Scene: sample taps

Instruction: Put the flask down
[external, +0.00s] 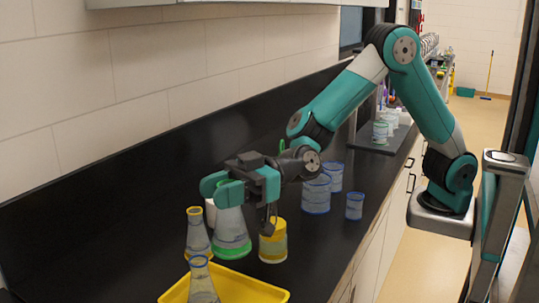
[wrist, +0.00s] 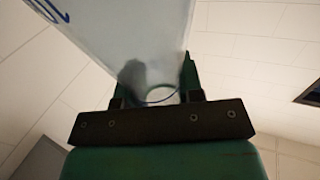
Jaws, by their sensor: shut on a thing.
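My gripper (external: 240,184) is shut on the neck of a conical flask (external: 231,228) with a green band around its base. The flask hangs upright below the jaws, its base at the back edge of a yellow tray (external: 262,290). I cannot tell whether the base touches anything. In the wrist view the flask (wrist: 125,40) fills the upper middle as a pale wall with blue marks, between the dark fingers.
A yellow-rimmed flask (external: 197,238) stands close left of the held one, and another flask (external: 202,284) stands in front at the tray. A yellow container (external: 273,244) is close right. Blue-rimmed beakers (external: 316,195) stand farther back. Black counter (external: 320,250) is bare at the right.

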